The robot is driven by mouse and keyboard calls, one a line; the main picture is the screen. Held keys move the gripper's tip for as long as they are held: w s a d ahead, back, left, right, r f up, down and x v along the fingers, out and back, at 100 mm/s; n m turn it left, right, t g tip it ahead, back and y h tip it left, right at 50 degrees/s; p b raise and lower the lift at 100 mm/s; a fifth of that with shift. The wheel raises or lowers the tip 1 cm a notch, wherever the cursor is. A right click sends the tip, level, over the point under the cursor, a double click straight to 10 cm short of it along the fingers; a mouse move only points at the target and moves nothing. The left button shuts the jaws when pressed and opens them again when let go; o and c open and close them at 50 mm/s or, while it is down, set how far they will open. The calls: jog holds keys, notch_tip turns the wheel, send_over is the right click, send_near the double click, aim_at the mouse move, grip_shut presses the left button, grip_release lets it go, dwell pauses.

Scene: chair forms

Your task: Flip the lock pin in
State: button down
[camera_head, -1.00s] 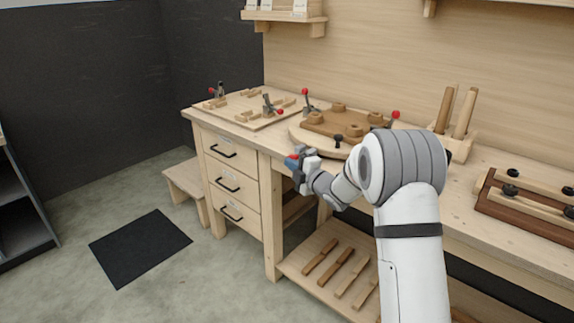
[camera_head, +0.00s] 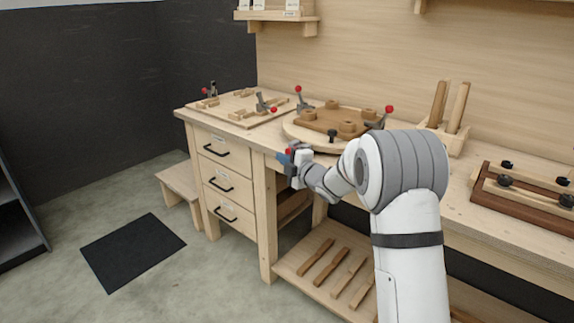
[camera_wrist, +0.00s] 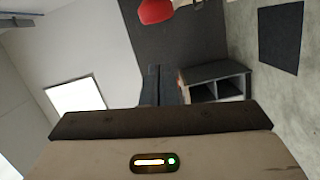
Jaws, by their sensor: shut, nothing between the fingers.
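A round wooden turntable (camera_head: 296,133) sits on the workbench with a brown board (camera_head: 318,118) on top. A small black knob (camera_head: 332,134) stands at its front rim; I cannot tell for certain whether it is the lock pin. My gripper (camera_head: 284,158), with blue-grey fingers, is shut and empty at the bench's front edge, left of and below the black knob and apart from it. A red knob (camera_head: 288,151) shows right beside the fingers in the head view. A red rounded thing (camera_wrist: 156,10) is at the top of the wrist view, where the fingertips do not show.
Red-knobbed clamps (camera_head: 299,98) stand around the turntable and on a flat board (camera_head: 235,110) at left. A drawer unit (camera_head: 222,180) is below. A rack with upright wooden bars (camera_head: 447,135) and a dark wooden fixture (camera_head: 520,205) are at right. A black mat (camera_head: 135,250) lies on the floor.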

jog(key=v, duration=1)
jog(key=shift+s, duration=0.1)
jog(key=s+d+r+m+g+h+p, duration=0.2)
jog(key=s+d+r+m+h+p, duration=0.65)
jog(key=s+d+m+h, duration=0.45)
jog(key=s+r+m+g+y+p, duration=0.1)
jog(key=s+m+g+p, duration=0.4)
jog(key=s, duration=2)
jog(key=m+g, duration=0.3)
jog(key=m, duration=0.3)
jog(key=shift+a+g+y+p, duration=0.3)
jog(key=shift+a+g+p, duration=0.05)
jog(key=shift+g+p, duration=0.05)
jog(key=shift+s+r, duration=0.1)
jog(key=shift+s, duration=0.05)
